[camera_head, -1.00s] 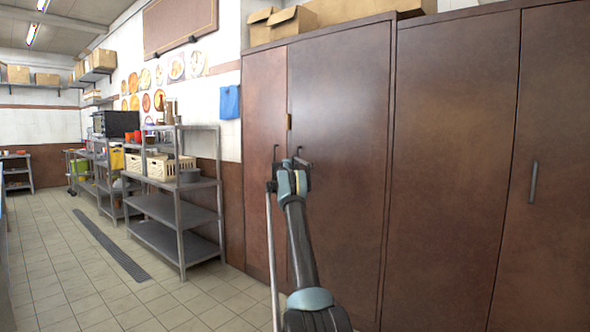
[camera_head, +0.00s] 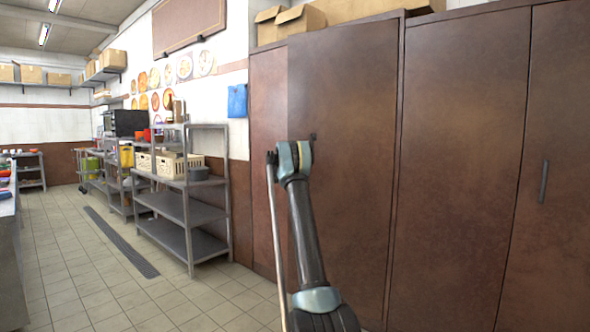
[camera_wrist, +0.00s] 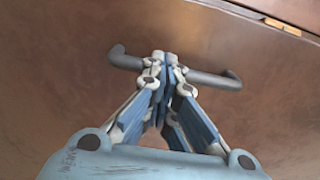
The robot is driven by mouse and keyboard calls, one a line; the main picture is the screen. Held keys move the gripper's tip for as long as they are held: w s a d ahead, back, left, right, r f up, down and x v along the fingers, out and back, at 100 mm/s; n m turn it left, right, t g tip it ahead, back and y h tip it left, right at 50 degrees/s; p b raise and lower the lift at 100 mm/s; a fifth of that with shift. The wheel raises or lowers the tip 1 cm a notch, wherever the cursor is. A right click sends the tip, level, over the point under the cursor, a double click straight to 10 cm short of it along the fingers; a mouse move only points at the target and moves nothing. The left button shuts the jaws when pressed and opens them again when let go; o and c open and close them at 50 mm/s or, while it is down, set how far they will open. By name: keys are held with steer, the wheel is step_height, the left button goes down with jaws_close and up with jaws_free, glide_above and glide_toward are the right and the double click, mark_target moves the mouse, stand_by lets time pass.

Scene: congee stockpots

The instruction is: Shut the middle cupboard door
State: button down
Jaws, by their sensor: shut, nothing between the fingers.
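The middle cupboard door (camera_head: 345,150) is a tall brown panel. Its left edge stands a little proud of the narrow left door (camera_head: 268,130), so it looks slightly ajar; the exact gap is hard to tell. My gripper (camera_wrist: 165,65) is shut and empty, its fingertips right at the door's dark bar handle (camera_wrist: 215,78). The handle shows on both sides of the fingers; whether they touch it is unclear. In the head view my gripper (camera_head: 296,160) hides most of the handle.
Closed brown cupboard doors (camera_head: 460,160) continue to the right, one with a vertical handle (camera_head: 543,182). Grey metal shelving (camera_head: 190,215) with crates stands at the left. The tiled floor (camera_head: 120,290) is open there. Cardboard boxes (camera_head: 290,22) lie on top.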

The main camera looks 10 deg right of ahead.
steer(key=shift+s+d, duration=0.25)
